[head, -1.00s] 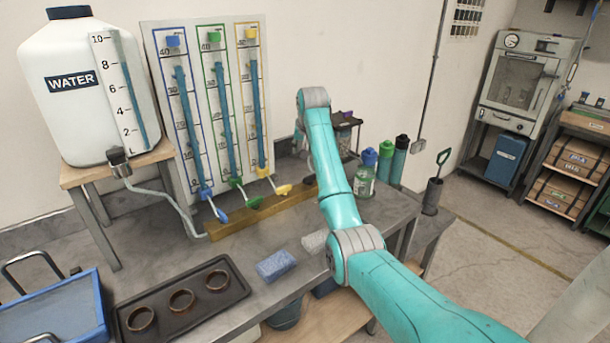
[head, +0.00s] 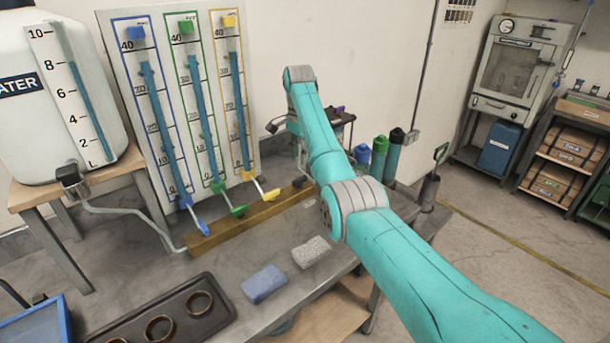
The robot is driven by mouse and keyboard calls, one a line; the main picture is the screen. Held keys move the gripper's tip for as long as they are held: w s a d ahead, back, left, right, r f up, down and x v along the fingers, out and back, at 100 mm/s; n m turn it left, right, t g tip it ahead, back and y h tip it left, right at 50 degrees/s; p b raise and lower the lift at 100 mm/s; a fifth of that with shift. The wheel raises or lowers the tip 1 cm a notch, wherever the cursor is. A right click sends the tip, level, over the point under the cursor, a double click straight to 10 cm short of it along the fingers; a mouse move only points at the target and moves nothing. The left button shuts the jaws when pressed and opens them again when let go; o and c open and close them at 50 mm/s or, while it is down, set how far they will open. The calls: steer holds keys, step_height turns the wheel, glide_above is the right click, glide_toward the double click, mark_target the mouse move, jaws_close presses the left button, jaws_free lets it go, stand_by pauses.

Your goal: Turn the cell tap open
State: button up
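Three upright gauge tubes stand on a white board, framed blue (head: 155,110), green (head: 200,105) and yellow (head: 236,90). Each has a coloured lever at its foot: blue (head: 202,226), green (head: 238,210) and yellow (head: 271,194). All three levers slant down to the right over a brass-coloured rail. I cannot read which one is the cell tap. My teal arm reaches in from the lower right and rises to the right of the board. A dark piece at its far end, probably part of my gripper (head: 276,125), shows right of the yellow tube; its fingers are not clear.
A white water tank (head: 35,130) on a wooden stand is at left, with a pipe to the rail. A blue sponge (head: 264,284), a grey block (head: 311,252) and a dark tray with rings (head: 225,292) lie on the bench. Several bottles (head: 379,157) stand right of my arm.

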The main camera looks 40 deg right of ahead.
mark_target(300, 178)
step_height(300, 178, down, 8)
steer(key=shift+f, duration=0.25)
jaws_close()
